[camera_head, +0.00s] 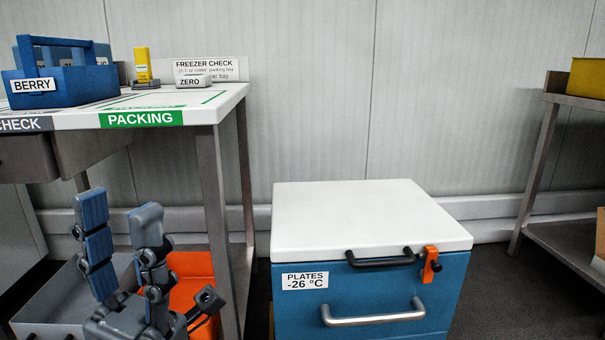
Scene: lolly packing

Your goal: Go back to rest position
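My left gripper (120,225) is at the lower left, pointing up, in front of the packing table. Its two blue-and-grey fingers stand apart with nothing between them, so it is open and empty. My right gripper is not in the view.
The packing table (210,113) at the left carries a blue BERRY carrier (75,84), a yellow device (143,65) and a sign. Grey (60,305) and orange (190,268) bins sit below. A blue freezer chest (380,290) with closed white lid stands centre; a shelf (570,240) is right.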

